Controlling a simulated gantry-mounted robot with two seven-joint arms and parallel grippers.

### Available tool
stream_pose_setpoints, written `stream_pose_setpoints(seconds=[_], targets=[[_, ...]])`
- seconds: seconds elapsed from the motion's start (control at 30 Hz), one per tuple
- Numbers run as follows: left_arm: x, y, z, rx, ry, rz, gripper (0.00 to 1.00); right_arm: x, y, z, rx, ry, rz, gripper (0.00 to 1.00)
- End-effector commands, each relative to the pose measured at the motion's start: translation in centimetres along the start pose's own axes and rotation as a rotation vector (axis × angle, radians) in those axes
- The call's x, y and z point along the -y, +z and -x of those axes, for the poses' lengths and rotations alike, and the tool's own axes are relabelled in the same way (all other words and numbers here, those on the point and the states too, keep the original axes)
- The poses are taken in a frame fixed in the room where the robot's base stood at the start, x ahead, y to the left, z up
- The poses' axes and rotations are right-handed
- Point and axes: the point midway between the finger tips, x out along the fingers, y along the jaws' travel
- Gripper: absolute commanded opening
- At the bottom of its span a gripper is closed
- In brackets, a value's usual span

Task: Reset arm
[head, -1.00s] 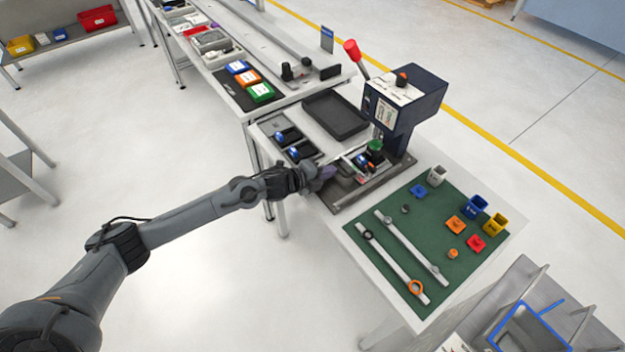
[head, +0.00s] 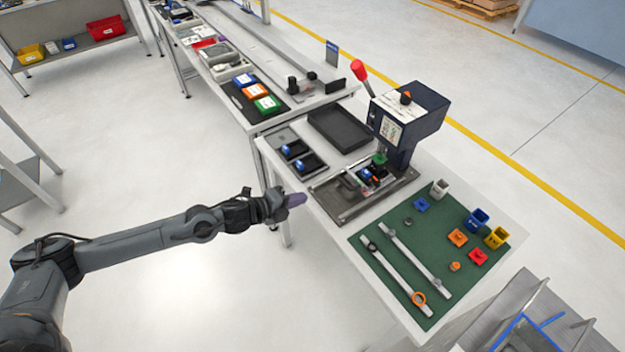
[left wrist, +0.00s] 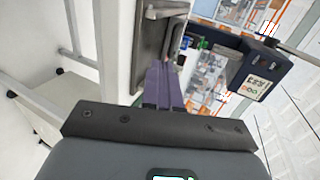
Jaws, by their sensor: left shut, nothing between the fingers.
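My left arm reaches in from the left in the head view. Its gripper (head: 296,200) has purple fingers, shut and empty, held off the near left edge of the white workbench. In the left wrist view the purple fingers (left wrist: 164,84) lie side by side, pointing toward the press fixture. The dark blue press (head: 408,118) with a red-knobbed lever stands on the bench, beyond the gripper. It also shows in the left wrist view (left wrist: 254,72). My right gripper is not in view.
A green mat (head: 400,240) holds two light rails and several coloured blocks. Dark trays with blue parts (head: 300,152) and an empty black tray (head: 340,128) sit behind the fixture. The floor left of the bench is open.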

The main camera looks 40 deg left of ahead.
Motion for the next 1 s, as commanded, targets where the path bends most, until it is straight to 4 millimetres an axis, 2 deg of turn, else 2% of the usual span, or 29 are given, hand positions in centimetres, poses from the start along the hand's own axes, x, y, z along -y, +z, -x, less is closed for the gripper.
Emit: stream_pose_setpoints(seconds=[0.17,0.27,0.37,0.43,0.5,0.6,0.7,0.8,1.0], targets=[[-0.9,-0.3,0.6,-0.004,0.013,0.006,0.00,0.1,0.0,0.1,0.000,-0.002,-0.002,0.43],[-3.0,-1.6,0.7,-0.019,0.037,0.038,0.00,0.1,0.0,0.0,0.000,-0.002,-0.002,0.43],[-6.2,-4.9,0.6,-0.050,0.059,0.121,0.00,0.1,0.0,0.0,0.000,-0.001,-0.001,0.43],[-7.8,-8.8,0.8,-0.088,0.056,0.214,0.00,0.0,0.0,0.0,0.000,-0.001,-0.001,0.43],[-8.6,-13.0,1.2,-0.112,0.046,0.325,0.00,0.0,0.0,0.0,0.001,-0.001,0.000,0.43],[-9.1,-17.4,2.4,-0.081,0.061,0.513,0.00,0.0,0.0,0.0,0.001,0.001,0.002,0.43],[-9.4,-20.0,4.2,0.007,0.108,0.728,0.00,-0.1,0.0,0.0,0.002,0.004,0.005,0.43],[-9.8,-21.0,6.6,0.138,0.181,0.957,0.00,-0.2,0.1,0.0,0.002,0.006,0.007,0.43],[-10.7,-20.5,12.3,0.431,0.343,1.327,0.00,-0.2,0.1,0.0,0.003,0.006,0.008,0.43]])
